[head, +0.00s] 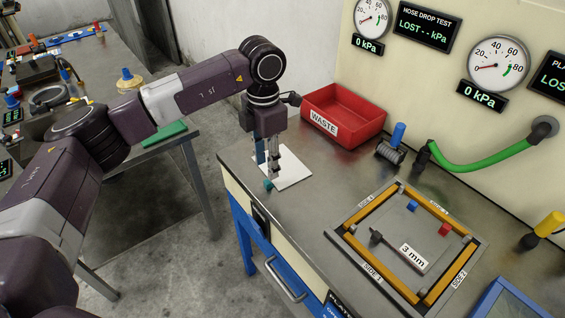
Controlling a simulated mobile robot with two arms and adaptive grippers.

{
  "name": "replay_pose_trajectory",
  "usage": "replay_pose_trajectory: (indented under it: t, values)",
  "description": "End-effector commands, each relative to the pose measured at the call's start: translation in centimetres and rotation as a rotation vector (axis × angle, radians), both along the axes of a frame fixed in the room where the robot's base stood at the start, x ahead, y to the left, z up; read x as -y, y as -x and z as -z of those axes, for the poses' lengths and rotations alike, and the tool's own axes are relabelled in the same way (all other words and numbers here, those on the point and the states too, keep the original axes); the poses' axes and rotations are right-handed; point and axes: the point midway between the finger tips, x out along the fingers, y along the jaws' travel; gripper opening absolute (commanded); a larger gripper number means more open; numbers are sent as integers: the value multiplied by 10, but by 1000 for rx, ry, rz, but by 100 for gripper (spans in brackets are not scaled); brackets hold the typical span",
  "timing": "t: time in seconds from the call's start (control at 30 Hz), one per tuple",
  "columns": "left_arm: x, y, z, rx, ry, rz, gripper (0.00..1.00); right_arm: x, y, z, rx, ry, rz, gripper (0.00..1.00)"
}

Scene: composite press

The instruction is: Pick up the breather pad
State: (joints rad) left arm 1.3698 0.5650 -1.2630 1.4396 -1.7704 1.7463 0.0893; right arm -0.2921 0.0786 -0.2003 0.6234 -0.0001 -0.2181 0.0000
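A flat white square pad (294,172), which looks like the breather pad, lies on the grey bench top near its left end. My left gripper (270,180) points straight down over the left edge of this pad and hides part of it. A small teal piece shows at the fingertips; I cannot tell whether it is a fingertip or a separate thing. The fingers are seen nearly in line, so their gap and any contact with the pad are unclear. My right gripper is not in view.
A red waste bin (343,114) stands behind the pad against the wall. A yellow-edged frame (357,214) with a 3 mm block (413,256) lies to the right. A blue-capped spool (391,151) and a green hose (487,164) are at the back. Bare bench lies between pad and frame.

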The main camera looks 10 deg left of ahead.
Motion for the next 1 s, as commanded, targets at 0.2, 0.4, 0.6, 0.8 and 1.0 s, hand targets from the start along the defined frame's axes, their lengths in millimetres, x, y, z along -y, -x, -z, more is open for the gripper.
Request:
replay_pose_trajectory:
  t: [0.2,0.4,0.6,0.8,1.0]
  values:
    - [-3,2,25,-4,2,0,35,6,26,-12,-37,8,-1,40]
    - [-4,2,55,-3,2,1,35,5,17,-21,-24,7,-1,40]
    - [-4,1,62,1,4,3,35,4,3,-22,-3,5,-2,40]
    - [-3,1,62,0,4,3,26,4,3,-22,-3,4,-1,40]
    - [-3,1,62,0,4,3,4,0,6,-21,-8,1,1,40]
